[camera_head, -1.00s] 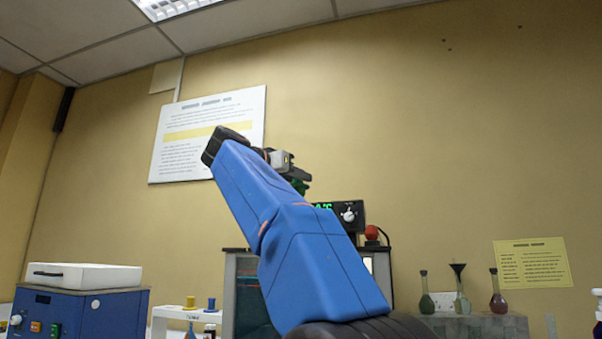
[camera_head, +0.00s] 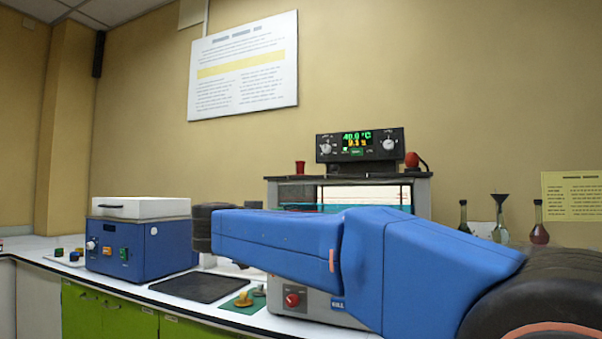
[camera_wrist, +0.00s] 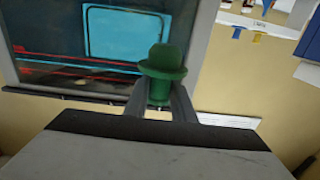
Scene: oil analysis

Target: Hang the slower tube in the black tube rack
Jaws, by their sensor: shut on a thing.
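My gripper (camera_wrist: 161,98) is in the wrist view, its two fingers shut on a green hat-shaped cap (camera_wrist: 164,62). Whether a tube hangs below the cap cannot be seen. The gripper and cap are in front of a glass-fronted bath with a cyan-lit window (camera_wrist: 125,33). In the head view my blue arm stretches leftward across the front of the bath and hides the gripper. I cannot make out a black tube rack in either current view.
The bath (camera_head: 423,198) carries a controller (camera_head: 325,149), a red cup (camera_head: 299,167) and a red knob (camera_head: 411,159) on top. A blue machine (camera_head: 140,250) stands left. A dark mat (camera_head: 203,287) lies on the counter. Flasks (camera_head: 539,233) stand right.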

